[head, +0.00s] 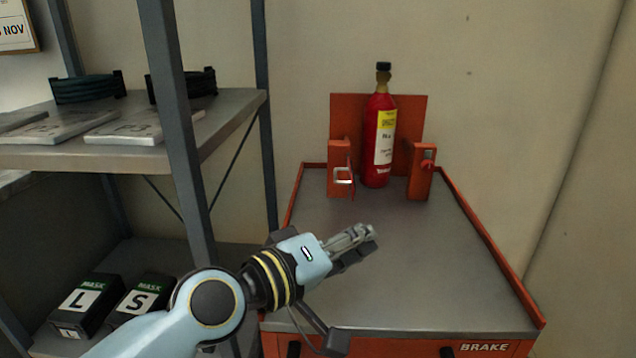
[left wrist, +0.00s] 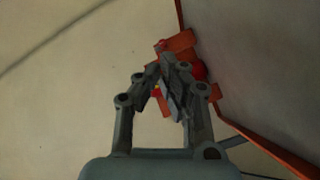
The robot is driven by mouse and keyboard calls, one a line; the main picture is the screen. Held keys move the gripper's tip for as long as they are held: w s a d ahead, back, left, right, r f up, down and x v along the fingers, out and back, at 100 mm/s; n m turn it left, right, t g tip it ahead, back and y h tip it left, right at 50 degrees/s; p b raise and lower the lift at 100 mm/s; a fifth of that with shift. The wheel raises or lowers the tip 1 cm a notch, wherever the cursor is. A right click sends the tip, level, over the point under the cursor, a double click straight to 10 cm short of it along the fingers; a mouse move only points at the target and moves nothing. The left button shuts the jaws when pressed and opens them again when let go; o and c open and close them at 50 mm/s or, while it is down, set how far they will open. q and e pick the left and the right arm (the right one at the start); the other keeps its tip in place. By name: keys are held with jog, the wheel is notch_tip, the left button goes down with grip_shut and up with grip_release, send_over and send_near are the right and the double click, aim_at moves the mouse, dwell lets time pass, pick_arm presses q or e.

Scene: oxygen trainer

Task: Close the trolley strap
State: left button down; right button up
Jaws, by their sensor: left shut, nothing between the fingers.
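The orange trolley (head: 400,345) has a grey top. A red cylinder (head: 384,145) with a yellow and white label stands upright at its back, against an orange back plate and between two orange posts. A pale metal buckle or strap end (head: 343,176) hangs at the left post (head: 338,155). No strap shows across the cylinder's front. My left gripper (head: 366,238) is shut and empty, in front of the cylinder and apart from it. In the left wrist view the fingers (left wrist: 170,75) partly hide the red and orange parts.
A grey shelf rack (head: 160,150) stands at the left, with black coils and flat packs above and mask boxes (head: 90,302) below. Low orange rims (head: 490,240) edge the trolley top. The top's middle and right are bare. A wall stands behind.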

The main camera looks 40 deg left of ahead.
pick_arm(q)
jog(key=w+a+n+y, duration=0.1)
jog(key=a+n+y, duration=0.2)
jog(key=a+n, duration=0.1)
jog(key=w+a+f+n+y, duration=0.1)
jog(key=a+n+y, duration=0.3)
jog(key=n, duration=0.1)
jog(key=w+a+n+t+y, duration=0.1)
jog(key=a+n+y, duration=0.3)
jog(key=n, duration=0.1)
jog(key=shift+w+f, duration=0.1)
jog(key=shift+f, duration=0.05)
jog(key=shift+n, duration=0.3)
jog(key=x, duration=0.9)
jog(key=shift+w+a, duration=0.25)
jog(key=shift+w, duration=0.1)
